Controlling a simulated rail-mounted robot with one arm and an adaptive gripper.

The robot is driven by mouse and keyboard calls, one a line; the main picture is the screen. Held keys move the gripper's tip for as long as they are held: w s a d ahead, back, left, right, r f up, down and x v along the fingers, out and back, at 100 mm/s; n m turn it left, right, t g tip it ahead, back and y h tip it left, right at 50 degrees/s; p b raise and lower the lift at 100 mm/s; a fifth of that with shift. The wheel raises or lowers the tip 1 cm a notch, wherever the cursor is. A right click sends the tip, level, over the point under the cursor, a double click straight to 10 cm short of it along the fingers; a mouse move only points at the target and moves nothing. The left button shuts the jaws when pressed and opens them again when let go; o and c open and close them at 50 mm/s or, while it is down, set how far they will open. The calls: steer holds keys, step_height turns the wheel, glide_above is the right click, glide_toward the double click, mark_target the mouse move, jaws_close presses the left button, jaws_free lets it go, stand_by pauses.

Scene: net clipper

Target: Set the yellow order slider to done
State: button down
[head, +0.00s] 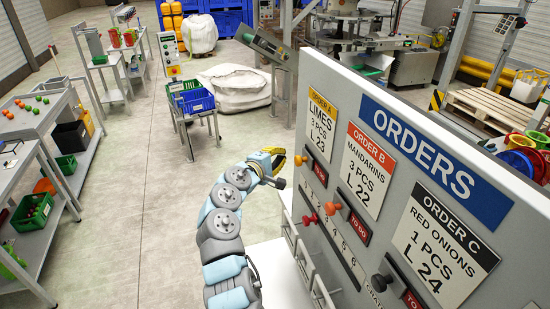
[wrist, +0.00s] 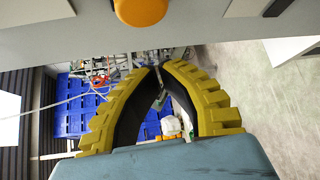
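The orders board (head: 400,130) stands at the right in the head view. The yellow Order A card (head: 321,118) for limes is at its left end. Below it is the yellow slider knob (head: 299,160), beside a red "TO DO" label (head: 320,173). In the wrist view a rounded orange-yellow knob (wrist: 140,10) shows at the top edge, partly cut off. My gripper (head: 279,163) is just left of the yellow knob in the head view. In the wrist view its yellow fingers (wrist: 159,68) meet at the tips with nothing held. Contact with the knob cannot be told.
An orange-red knob (head: 333,208) for Order B and a black knob (head: 379,281) for Order C stick out from the board. The floor (head: 140,200) left of my arm is clear.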

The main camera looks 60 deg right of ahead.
mark_target(302, 160)
steer(key=s, duration=0.1)
steer(key=s+p, duration=0.2)
steer(key=shift+d+r, duration=0.15)
steer(key=shift+r, duration=0.1)
stand_by(1.1)
stand_by(0.3)
